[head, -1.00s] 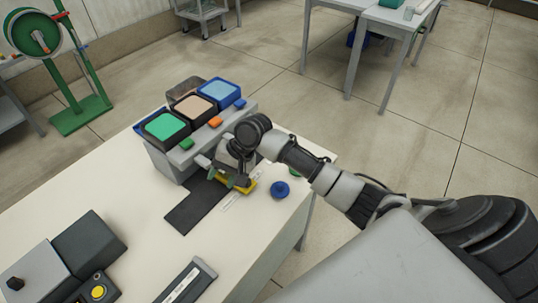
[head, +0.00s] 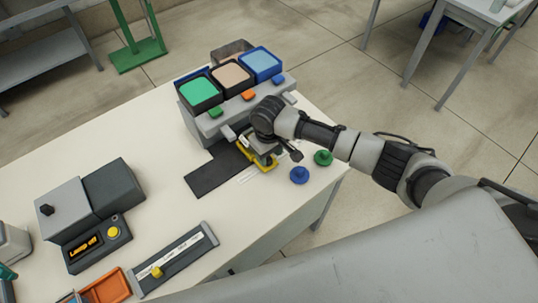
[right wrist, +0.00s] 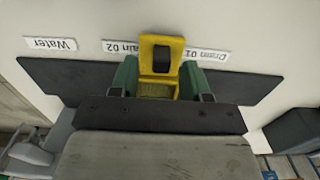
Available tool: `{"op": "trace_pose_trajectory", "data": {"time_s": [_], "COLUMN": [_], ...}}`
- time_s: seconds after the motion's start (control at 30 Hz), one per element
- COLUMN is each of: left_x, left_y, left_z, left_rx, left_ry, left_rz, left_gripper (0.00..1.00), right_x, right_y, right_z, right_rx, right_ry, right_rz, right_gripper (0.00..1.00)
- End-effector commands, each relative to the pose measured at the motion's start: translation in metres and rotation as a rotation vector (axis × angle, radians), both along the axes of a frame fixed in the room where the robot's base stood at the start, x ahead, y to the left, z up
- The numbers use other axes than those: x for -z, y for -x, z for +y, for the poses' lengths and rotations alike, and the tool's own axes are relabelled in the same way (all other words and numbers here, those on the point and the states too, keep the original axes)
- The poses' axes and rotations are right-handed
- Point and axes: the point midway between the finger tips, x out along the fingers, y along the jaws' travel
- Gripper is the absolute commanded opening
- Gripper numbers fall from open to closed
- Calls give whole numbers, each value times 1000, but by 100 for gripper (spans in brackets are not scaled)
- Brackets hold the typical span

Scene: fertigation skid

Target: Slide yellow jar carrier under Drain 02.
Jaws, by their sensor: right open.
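The yellow jar carrier (head: 268,164) sits on the dark strip (head: 214,176) in front of the grey unit, mostly hidden by my right gripper in the head view. In the right wrist view the carrier (right wrist: 162,50) has a dark opening and stands between the two green fingers of my right gripper (right wrist: 160,84), which is open. I cannot tell whether the fingers touch it. The Drain 02 label (right wrist: 121,47) is partly covered by the carrier, and the Drain 01 label (right wrist: 208,55) lies on the other side. My left gripper is not in view.
The grey unit (head: 215,125) bears green, tan and blue-topped containers, with coloured tabs in front. A blue disc (head: 299,174) and a green disc (head: 323,157) lie right of the carrier. The table's middle (head: 170,205) is clear.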

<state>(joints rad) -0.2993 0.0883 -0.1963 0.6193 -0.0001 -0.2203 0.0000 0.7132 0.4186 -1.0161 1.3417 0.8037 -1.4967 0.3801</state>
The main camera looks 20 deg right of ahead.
Motion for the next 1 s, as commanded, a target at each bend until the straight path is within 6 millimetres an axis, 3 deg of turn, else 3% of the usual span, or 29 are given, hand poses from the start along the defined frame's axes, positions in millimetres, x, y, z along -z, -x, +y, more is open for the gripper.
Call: {"op": "trace_pose_trajectory", "data": {"time_s": [0.2,0.5,0.8,1.0], "left_x": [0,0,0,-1], "left_y": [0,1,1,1], "left_z": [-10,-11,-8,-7], "left_rx": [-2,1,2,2], "left_ry": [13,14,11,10], "left_rz": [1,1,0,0], "left_gripper": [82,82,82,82], "right_x": [18,20,19,19], "right_y": [0,0,0,-1], "right_z": [0,0,0,-1], "right_rx": [-1,-1,0,1], "right_ry": [0,-1,0,0], "right_rz": [0,-2,-1,-1], "right_gripper": [47,45,0,0]}}
